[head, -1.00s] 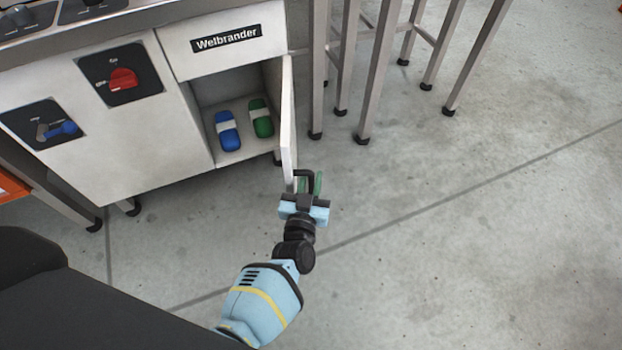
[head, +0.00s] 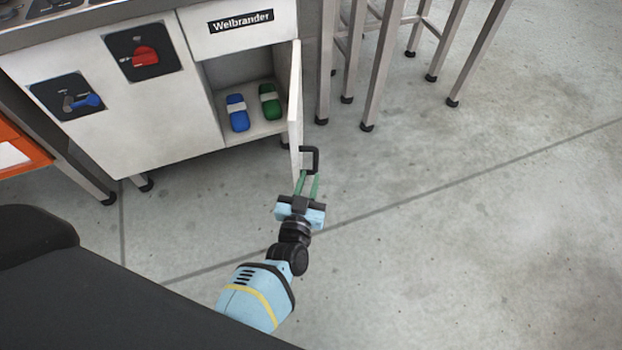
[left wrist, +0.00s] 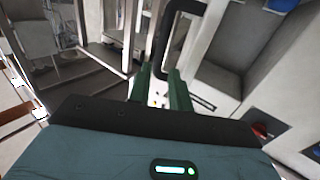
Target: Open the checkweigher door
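The checkweigher door (head: 295,100) stands swung wide open, roughly square to the cabinet front (head: 150,120), seen nearly edge-on in the head view. Its black bar handle (head: 316,158) sits on the door's outer side near the free edge. My left gripper (head: 309,174) is just on the near side of the handle, its green fingers apart with nothing held between them. In the left wrist view the open fingers (left wrist: 160,80) show with a gap, and the dark handle (left wrist: 178,42) lies beyond them. My right gripper is not in view.
Inside the open compartment lie a blue item (head: 237,113) and a green item (head: 270,101) with pale bands. A red rotary switch (head: 146,57) and a blue-handled switch (head: 85,101) are on the front. Metal legs (head: 383,70) stand right of the door. The floor at right is clear.

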